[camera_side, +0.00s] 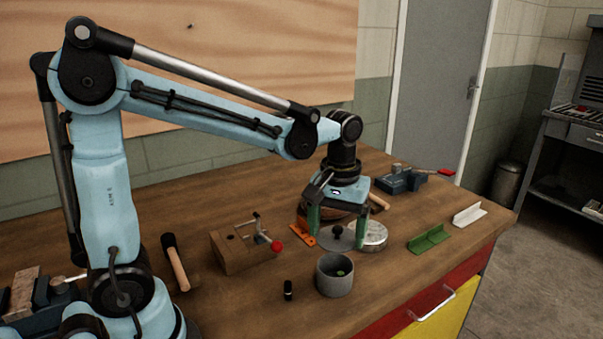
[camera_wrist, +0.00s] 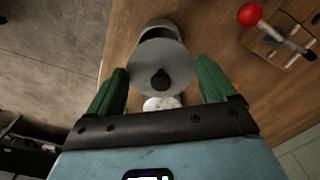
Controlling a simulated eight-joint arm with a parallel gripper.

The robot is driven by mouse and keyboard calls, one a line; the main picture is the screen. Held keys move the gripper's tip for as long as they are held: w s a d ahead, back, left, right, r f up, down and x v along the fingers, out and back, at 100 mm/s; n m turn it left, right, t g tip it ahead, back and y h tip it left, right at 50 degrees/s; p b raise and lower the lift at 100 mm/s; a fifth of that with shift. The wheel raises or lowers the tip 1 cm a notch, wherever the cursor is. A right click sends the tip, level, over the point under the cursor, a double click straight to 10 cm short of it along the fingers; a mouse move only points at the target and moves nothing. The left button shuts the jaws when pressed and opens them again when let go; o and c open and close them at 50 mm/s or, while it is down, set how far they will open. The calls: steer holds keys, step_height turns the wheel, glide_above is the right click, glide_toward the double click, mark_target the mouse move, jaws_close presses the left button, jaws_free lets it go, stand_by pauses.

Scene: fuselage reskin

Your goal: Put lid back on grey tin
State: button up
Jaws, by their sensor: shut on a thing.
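The grey tin (camera_side: 335,280) stands upright and open on the bench, with something small and green inside. The grey round lid (camera_side: 338,241), with a black knob on top, is between the two green fingers of my gripper (camera_side: 338,234). My gripper is shut on the lid and holds it behind the tin in the side view, apart from it. In the wrist view the lid (camera_wrist: 160,58) sits between the fingertips (camera_wrist: 161,68), knob facing the camera. The tin (camera_wrist: 158,24) shows partly beyond the lid, which hides the rest.
A shiny round metal piece (camera_side: 374,236) lies close right of my gripper. A wooden block with a red-knobbed clamp (camera_side: 240,250) stands left. A small black cylinder (camera_side: 288,290) stands near the tin. Green (camera_side: 429,239) and white (camera_side: 469,215) angle pieces lie right. An orange piece (camera_side: 301,235) lies behind.

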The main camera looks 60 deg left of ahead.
steer(key=shift+f, duration=2.9)
steer(key=shift+f, duration=0.2)
steer(key=o, duration=0.8)
steer(key=shift+r, duration=0.15)
steer(key=shift+r, duration=3.4)
steer(key=shift+c, duration=0.4)
jaws_close()
